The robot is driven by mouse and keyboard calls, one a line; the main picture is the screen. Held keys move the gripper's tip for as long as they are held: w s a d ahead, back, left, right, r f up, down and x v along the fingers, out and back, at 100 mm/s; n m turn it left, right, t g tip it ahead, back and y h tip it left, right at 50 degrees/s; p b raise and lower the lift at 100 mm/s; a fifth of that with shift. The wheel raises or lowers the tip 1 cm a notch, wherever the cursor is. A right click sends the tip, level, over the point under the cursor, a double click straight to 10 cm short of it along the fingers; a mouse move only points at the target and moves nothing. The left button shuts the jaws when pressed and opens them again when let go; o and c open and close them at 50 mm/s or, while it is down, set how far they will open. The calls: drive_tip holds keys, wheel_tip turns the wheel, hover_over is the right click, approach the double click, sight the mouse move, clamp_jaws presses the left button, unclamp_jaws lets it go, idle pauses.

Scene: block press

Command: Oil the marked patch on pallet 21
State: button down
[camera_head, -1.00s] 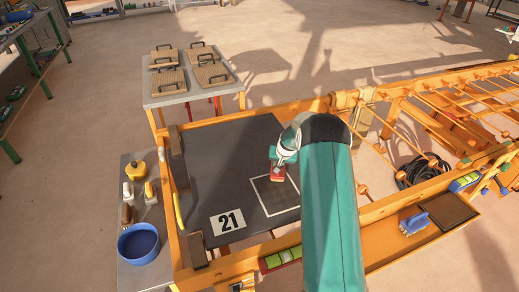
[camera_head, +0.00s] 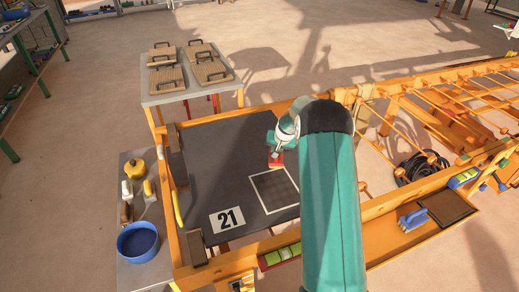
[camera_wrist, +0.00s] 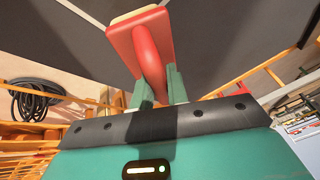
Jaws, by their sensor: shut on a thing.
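My gripper (camera_head: 277,149) is shut on the handle of a red oiling pad (camera_head: 277,160). In the wrist view the red pad (camera_wrist: 147,46) has a curved red handle between my green fingers, and a pale edge shows on its far side. The dark pallet 21 (camera_head: 213,170) bears a white number plate (camera_head: 227,219). The marked patch (camera_head: 273,191) is a white-outlined square on the pallet, darker inside. The pad is at the far edge of this outline; I cannot tell whether it touches the pallet.
An orange frame (camera_head: 250,263) surrounds the pallet. A side table at left holds a blue bowl (camera_head: 138,242), a yellow pot (camera_head: 136,170) and brushes. Handled boards (camera_head: 212,73) lie on the table behind. A tray with a blue-handled brush (camera_head: 412,219) is at right.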

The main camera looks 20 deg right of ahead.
drive_tip(key=shift+w+r, duration=0.15)
drive_tip(key=shift+r, duration=1.05)
